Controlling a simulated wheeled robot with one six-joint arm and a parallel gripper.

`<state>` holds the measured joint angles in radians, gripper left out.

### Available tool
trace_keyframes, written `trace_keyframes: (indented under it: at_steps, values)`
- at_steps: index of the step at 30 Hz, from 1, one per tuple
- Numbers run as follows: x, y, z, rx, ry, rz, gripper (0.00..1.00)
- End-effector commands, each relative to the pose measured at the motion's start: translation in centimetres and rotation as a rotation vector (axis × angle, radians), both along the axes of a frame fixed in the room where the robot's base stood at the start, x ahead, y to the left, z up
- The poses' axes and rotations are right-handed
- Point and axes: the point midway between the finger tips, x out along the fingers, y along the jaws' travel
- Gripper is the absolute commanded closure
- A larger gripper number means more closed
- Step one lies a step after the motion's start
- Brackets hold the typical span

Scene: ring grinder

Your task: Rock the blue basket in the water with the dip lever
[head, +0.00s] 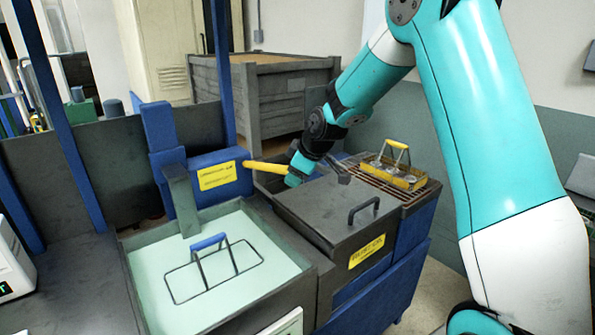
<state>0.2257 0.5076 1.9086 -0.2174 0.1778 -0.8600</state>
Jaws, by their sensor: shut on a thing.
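The blue basket (208,242) is in the pale water of the open tank (135,268) at the lower left. Its blue handle stands above the water and its thin dark rim shows at the surface. The dip lever (262,167) is a yellow bar reaching right from the blue housing behind the tank. My gripper (291,176) is shut on the right end of the lever. The fingers are small and partly hidden, so the exact grip is hard to see.
Right of the tank is a dark lidded box (330,215) with a black handle. Behind it, a yellow basket (400,175) with several round parts sits on a brown grate. A grey crate (285,100) stands at the back. Blue posts rise at the left.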

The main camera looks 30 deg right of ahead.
Motion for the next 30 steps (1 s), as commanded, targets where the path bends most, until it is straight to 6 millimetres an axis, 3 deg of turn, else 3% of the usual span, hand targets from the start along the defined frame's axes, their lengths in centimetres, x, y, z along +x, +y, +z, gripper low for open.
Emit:
trace_keyframes:
  at_steps: [8, 9, 12, 23, 30]
  values:
    - [-0.3, 0.1, -0.5, -0.004, 0.017, -0.002, 0.91]
    - [-0.3, 0.1, -0.4, -0.004, 0.017, -0.002, 0.44]
    - [-0.2, 0.2, -0.4, -0.003, 0.014, -0.001, 0.25]
    - [-0.3, 0.0, 0.3, -0.003, 0.007, -0.001, 0.25]
    - [-2.7, -0.5, 4.1, -0.004, 0.001, -0.004, 0.25]
